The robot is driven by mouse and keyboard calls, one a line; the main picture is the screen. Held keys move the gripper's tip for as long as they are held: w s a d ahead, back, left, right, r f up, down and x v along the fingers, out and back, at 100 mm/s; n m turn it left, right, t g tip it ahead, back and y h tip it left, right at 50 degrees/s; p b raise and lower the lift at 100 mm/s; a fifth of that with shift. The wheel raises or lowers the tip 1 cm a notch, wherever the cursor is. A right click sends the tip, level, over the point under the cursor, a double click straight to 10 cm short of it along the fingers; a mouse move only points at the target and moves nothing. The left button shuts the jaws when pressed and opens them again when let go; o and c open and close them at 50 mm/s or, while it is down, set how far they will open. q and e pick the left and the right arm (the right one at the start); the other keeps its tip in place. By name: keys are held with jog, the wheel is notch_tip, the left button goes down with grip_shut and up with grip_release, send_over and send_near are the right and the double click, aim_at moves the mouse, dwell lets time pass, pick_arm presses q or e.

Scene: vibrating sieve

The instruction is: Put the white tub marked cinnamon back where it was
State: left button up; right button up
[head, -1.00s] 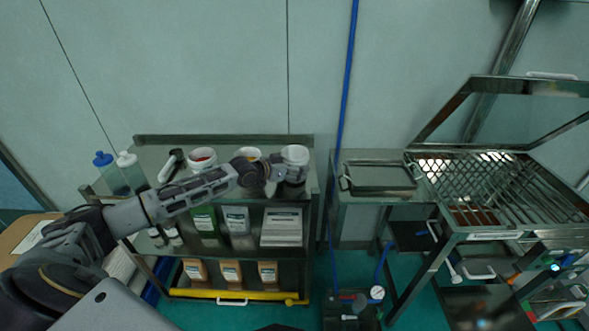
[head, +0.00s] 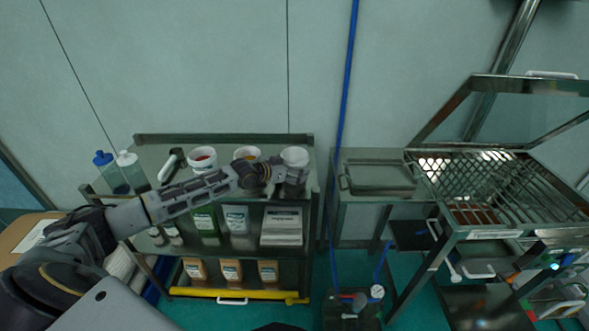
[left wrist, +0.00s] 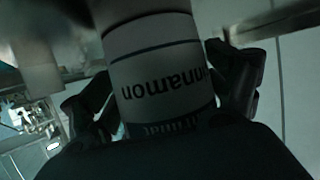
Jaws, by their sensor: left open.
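The white tub marked cinnamon (head: 295,157) stands at the right end of the metal rack's top shelf (head: 225,139), beside two other tubs. In the left wrist view the tub (left wrist: 155,75) fills the middle, its label upside down, with a finger on each side. My left gripper (head: 287,180) is at the near side of the tub. Its fingers are open around the tub; the tub's lower part is partly hidden behind the gripper in the head view. My right gripper is not in view.
Squeeze bottles (head: 131,170) are at the shelf's left end. A metal tray (head: 379,177) lies on the stand to the right, next to the sieve (head: 500,190).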

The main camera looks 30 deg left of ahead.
pick_arm(q)
jog(key=shift+r, duration=0.1)
jog(key=shift+v, duration=3)
jog(key=shift+s+a+r, duration=0.2)
jog(key=shift+s+r, duration=0.05)
jog(key=shift+s, duration=0.35)
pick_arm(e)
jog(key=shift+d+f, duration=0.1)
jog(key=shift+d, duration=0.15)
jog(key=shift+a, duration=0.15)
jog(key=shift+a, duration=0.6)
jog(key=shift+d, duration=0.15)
